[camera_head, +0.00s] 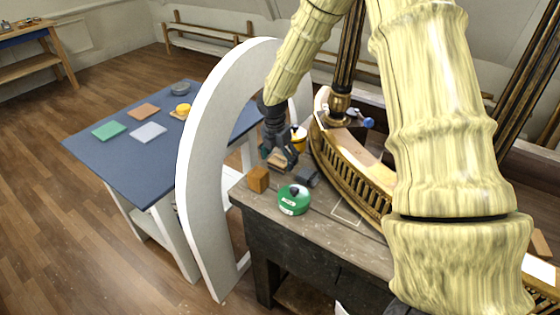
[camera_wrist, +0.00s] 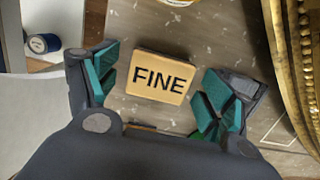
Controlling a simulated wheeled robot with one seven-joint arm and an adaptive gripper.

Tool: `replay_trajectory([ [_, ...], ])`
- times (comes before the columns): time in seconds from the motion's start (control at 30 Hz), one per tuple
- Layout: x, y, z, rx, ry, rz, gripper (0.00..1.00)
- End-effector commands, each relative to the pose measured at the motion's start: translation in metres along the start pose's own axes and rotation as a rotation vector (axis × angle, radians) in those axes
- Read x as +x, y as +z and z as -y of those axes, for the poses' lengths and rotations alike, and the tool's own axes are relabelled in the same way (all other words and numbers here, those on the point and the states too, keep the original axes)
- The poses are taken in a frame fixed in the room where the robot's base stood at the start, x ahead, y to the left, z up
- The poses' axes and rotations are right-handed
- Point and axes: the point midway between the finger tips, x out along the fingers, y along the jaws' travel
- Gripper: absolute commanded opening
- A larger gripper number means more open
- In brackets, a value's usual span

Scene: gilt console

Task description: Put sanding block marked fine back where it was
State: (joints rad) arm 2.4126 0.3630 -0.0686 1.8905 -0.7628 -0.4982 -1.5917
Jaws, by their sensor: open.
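The sanding block marked FINE (camera_wrist: 161,77) is a tan block with black letters, lying flat on the grey workbench (camera_wrist: 190,28). In the head view, my gripper (camera_head: 283,163) is low over the bench beside the gilt console, and a bit of tan, probably the block, shows at its fingers. In the wrist view, my gripper (camera_wrist: 160,84) is open, with teal finger pads to the left and right of the block and visible gaps between. A pale outlined rectangle is drawn on the bare bench top (camera_head: 347,214); part of its outline (camera_wrist: 276,128) shows in the wrist view.
A wooden cube (camera_head: 258,179), a green round container (camera_head: 293,200) and a dark block (camera_head: 309,178) stand close by. The curved gilt rail (camera_head: 345,165) borders the bench. A white arch (camera_head: 200,150) stands before the blue table (camera_head: 150,178) with coloured sheets.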

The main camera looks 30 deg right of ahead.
Motion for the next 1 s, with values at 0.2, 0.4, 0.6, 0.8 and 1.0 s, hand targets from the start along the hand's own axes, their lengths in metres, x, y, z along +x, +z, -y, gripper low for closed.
replay_trajectory([
  [0.2,-0.031,0.0,0.0,0.0,0.002,0.0,0.82],
  [0.4,-0.06,0.0,0.0,0.001,0.002,0.0,0.82],
  [0.6,-0.087,0.0,-0.001,0.0,0.002,0.0,0.82],
  [0.8,-0.103,0.0,0.0,0.0,0.001,-0.001,0.82],
  [1.0,-0.107,0.0,0.0,0.0,-0.001,-0.001,0.82],
])
